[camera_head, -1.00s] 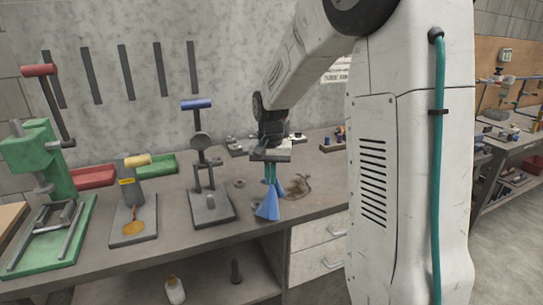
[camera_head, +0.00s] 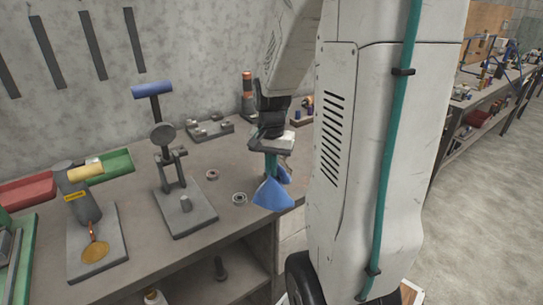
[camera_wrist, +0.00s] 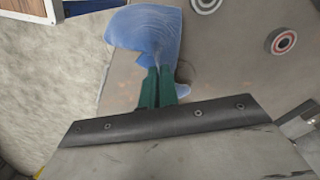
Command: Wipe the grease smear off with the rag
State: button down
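The blue rag (camera_head: 272,195) hangs from my gripper (camera_head: 270,160), spread wide at its lower end, over the right part of the grey workbench (camera_head: 215,235). I cannot tell whether it touches the bench top. In the wrist view the green fingers of my gripper (camera_wrist: 157,85) are shut on the rag (camera_wrist: 145,35), which fans out beyond the tips.
Two ring-shaped parts (camera_head: 239,198) lie left of the rag. A press with a blue handle (camera_head: 152,89) and one with a yellow handle (camera_head: 86,172) stand further left. Small parts on a tray (camera_head: 210,130) lie behind. A second bench (camera_head: 465,105) stands at right.

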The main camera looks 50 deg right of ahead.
aim_at(272, 192)
jog(key=shift+f, duration=1.9)
jog(key=c, duration=0.6)
grip_release()
jog(key=shift+f, duration=0.1)
jog(key=shift+f, duration=1.05)
grip_shut()
jog(key=shift+r, duration=0.5)
jog(key=shift+r, duration=0.35)
